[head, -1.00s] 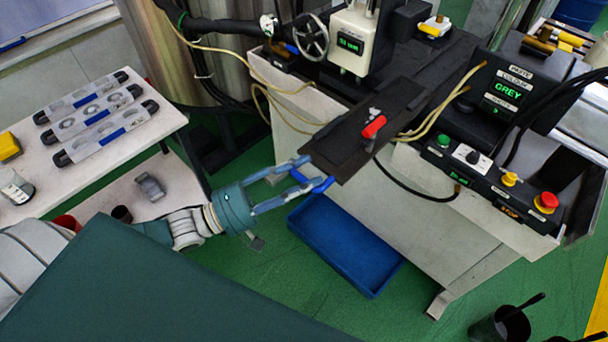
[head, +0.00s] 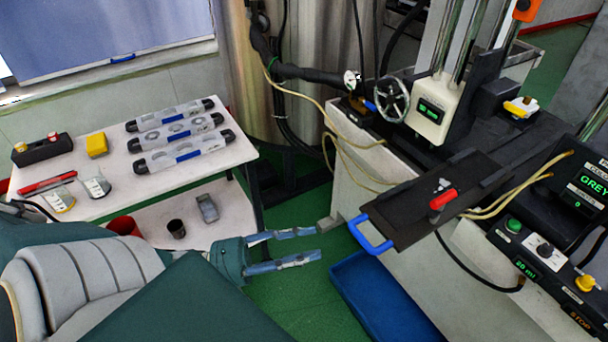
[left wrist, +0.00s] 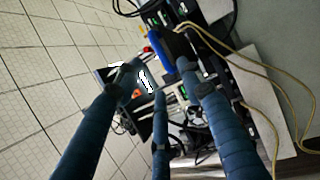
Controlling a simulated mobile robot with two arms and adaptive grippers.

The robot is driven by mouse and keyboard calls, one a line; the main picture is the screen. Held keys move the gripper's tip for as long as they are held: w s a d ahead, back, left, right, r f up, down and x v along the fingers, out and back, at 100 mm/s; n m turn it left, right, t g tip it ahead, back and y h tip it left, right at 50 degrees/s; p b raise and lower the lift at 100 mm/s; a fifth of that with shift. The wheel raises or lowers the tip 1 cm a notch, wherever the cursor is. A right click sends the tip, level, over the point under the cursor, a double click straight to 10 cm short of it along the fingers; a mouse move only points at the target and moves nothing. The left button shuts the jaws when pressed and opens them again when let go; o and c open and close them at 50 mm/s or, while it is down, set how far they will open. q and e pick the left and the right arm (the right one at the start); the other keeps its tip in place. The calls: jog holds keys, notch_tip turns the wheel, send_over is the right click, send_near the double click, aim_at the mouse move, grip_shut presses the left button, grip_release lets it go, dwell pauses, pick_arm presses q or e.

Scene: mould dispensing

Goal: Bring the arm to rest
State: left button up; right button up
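My left gripper (head: 308,246) is open and empty in the head view, its blue-grey fingers pointing right over the green floor. It is apart from the blue handle (head: 371,235) of the black plate (head: 430,205), which lies on the machine and carries a red-handled clamp (head: 442,200). The left wrist view shows the spread fingers with nothing between them, and a blue handle (left wrist: 166,52) beyond them. My right gripper is in neither view.
A white table (head: 110,190) at the left holds several grey moulds (head: 180,135), a yellow block (head: 97,144) and small tools. A blue tray (head: 385,300) lies on the floor below the machine. A control panel (head: 545,265) stands at the right.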

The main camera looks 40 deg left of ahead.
pick_arm(q)
jog(key=shift+s+a, duration=0.1)
jog(key=shift+s, duration=0.05)
dwell(0.4)
jog(key=w+a+f+m+y, duration=0.1)
jog(key=a+f+y, duration=0.3)
jog(key=f, duration=0.5)
jog(key=w+a+f+m+y, duration=0.1)
jog(key=a+f+m+y, duration=0.3)
jog(key=f, duration=0.6)
jog(key=s+a+f+g+y, duration=0.2)
jog(key=s+f, duration=0.1)
jog(key=f, duration=0.6)
jog(key=s+a+f+g+y, duration=0.2)
jog(key=a+f, duration=0.1)
jog(key=f, duration=0.6)
jog(key=s+d+f+m+g+y, duration=0.1)
jog(key=s+d+f+g, duration=0.15)
jog(key=s+f, duration=0.4)
jog(key=s+d+f+m+g+y, duration=0.1)
jog(key=s+d+f+m+g, duration=0.15)
jog(key=s+f, duration=0.35)
jog(key=s+d+f+m+g, duration=0.2)
jog(key=s+d+f+g, duration=0.2)
jog(key=s+d+f, duration=0.3)
jog(key=s+d, duration=0.3)
jog(key=s, duration=0.1)
jog(key=shift+s+d+f+m, duration=0.2)
jog(key=shift+s+f+m, duration=0.15)
